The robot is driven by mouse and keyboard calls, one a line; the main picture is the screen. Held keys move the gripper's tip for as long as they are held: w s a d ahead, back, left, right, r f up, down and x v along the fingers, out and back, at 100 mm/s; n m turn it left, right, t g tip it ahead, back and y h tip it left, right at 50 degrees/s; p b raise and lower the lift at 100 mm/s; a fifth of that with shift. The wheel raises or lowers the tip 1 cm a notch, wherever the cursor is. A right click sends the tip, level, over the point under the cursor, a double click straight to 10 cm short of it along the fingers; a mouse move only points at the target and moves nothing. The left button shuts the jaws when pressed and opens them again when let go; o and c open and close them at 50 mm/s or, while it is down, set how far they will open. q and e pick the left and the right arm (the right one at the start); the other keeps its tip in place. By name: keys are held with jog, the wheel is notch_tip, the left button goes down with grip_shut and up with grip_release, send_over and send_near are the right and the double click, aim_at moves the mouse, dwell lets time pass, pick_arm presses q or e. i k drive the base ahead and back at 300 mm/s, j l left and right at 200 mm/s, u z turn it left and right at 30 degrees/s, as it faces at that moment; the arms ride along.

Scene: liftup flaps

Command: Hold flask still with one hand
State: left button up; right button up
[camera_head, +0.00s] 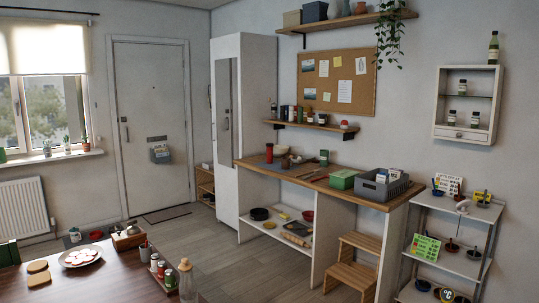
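Neither of my grippers shows in the head view. No thing here is clearly a flask. A clear bottle with a tan top (186,283) stands upright on the brown table (100,285) at the bottom edge, and its lower end is cut off by the picture. A dark green bottle (493,47) stands upright on top of the white wall cabinet at the right.
The wooden counter (330,185) runs along the back wall, with a grey crate (382,187) at its right end. A wooden step stool (352,262) stands before it. A grey shelf rack (450,260) is at the right. The floor (215,240) is clear in the middle.

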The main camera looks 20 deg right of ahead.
aim_at(268, 150)
jog(key=i+l+z, duration=0.35)
jog(key=z, duration=0.15)
jog(key=i+l+z, duration=0.2)
jog(key=i+z, duration=0.25)
jog(key=i+l+z, duration=0.1)
jog(key=i+z, duration=0.25)
jog(key=z, duration=0.15)
jog(key=i+l+z, duration=0.1)
jog(key=i+z, duration=0.15)
jog(key=i, duration=0.7)
jog(key=i+j+u, duration=0.15)
jog(key=i+u, duration=0.85)
jog(key=i+l+u, duration=0.15)
jog(key=i+u, duration=0.35)
jog(key=i+j+u, duration=0.2)
jog(key=i+u, duration=0.15)
jog(key=i, duration=0.45)
jog(key=i+u, duration=0.4)
jog(key=i, duration=0.35)
jog(key=i+z, duration=0.4)
jog(key=i+j+z, duration=0.5)
jog(key=i+z, duration=0.25)
jog(key=i+j+z, duration=0.7)
jog(key=j, duration=0.15)
